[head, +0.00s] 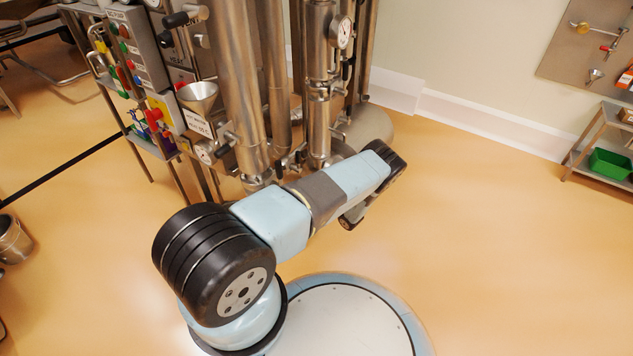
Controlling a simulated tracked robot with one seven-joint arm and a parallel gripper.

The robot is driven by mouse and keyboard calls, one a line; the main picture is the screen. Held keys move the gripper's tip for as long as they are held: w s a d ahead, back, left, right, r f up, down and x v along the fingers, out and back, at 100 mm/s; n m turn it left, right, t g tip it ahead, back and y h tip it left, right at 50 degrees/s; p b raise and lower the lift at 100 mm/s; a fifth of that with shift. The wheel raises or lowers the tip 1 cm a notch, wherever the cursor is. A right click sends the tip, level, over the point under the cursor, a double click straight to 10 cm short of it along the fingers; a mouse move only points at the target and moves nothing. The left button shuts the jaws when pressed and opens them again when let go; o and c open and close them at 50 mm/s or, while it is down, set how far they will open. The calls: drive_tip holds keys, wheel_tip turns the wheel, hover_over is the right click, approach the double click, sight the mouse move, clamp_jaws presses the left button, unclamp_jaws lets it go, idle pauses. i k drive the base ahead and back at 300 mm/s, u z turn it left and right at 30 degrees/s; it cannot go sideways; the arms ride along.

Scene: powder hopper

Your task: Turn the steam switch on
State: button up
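The control panel (137,50) stands at the upper left, with several coloured buttons and small labels. I cannot read which control is the steam switch. My arm reaches from the bottom left to the middle of the view. Its far end folds down to a small dark part (350,219), probably my gripper, partly hidden by my arm. It is well right of the panel and touches nothing there. Its fingers cannot be made out.
Tall steel pipes (238,90) with a dial gauge (341,32) and a steel funnel (198,94) stand beside the panel. A shelf with a green bin (610,164) is at the right. A steel pot (13,240) is at the left. The orange floor on the right is clear.

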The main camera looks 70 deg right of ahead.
sight(177, 86)
drive_tip(key=z, duration=1.4)
